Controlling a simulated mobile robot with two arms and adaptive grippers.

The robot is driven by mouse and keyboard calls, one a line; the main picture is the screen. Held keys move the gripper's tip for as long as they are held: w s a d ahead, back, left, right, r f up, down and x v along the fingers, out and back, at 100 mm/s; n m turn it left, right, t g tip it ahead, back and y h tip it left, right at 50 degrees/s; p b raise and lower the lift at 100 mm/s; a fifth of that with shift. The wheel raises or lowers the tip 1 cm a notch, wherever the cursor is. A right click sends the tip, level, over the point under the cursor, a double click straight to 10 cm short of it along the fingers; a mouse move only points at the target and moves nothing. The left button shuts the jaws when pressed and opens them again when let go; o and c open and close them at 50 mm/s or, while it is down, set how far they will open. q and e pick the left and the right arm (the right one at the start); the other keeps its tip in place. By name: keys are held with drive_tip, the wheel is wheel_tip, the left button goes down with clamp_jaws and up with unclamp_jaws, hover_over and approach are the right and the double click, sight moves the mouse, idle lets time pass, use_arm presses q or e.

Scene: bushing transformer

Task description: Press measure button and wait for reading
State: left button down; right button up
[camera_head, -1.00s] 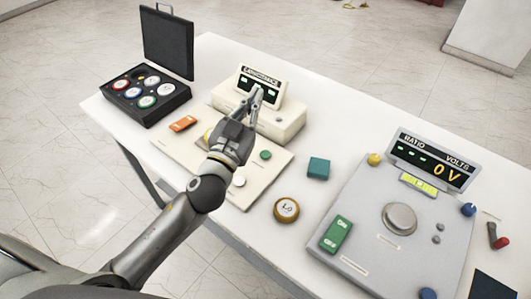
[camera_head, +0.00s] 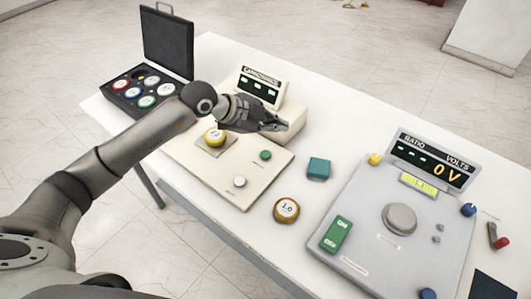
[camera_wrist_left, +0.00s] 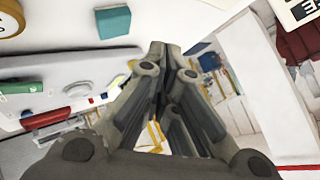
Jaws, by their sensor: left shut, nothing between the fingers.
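The capacitance meter is a cream box with a raised display (camera_head: 259,88) that shows small green marks too small to read. I cannot tell which button is the measure one. My left gripper (camera_head: 284,126) is shut and empty, pointing right in front of the meter's box and hiding part of it. Its closed fingers also show in the left wrist view (camera_wrist_left: 163,50). My right gripper is not in view.
A grey ratio device reads 0 V on its display (camera_head: 431,162). A teal block (camera_head: 318,168) and a disc marked 1.0 (camera_head: 286,209) lie between it and the panel. An open black case (camera_head: 144,92) of discs stands at the back left.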

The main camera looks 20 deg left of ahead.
use_arm(q)
drive_tip(key=shift+w+a+f+n+y, duration=0.15)
drive_tip(key=shift+a+y, duration=0.15)
drive_tip(key=shift+a, duration=0.3)
drive_tip(key=shift+w+a+f+n+y, duration=0.15)
drive_tip(key=shift+a+y, duration=0.15)
drive_tip(key=shift+a, duration=0.25)
drive_tip(key=shift+f, duration=0.1)
drive_tip(key=b, duration=0.6)
hover_over(267, 156)
wheel_tip(267, 156, down, 8)
drive_tip(key=shift+r, duration=0.25)
drive_tip(key=shift+f+b, duration=0.3)
drive_tip(key=shift+f, duration=0.25)
drive_tip(key=shift+f, duration=0.15)
drive_tip(key=shift+f, duration=0.3)
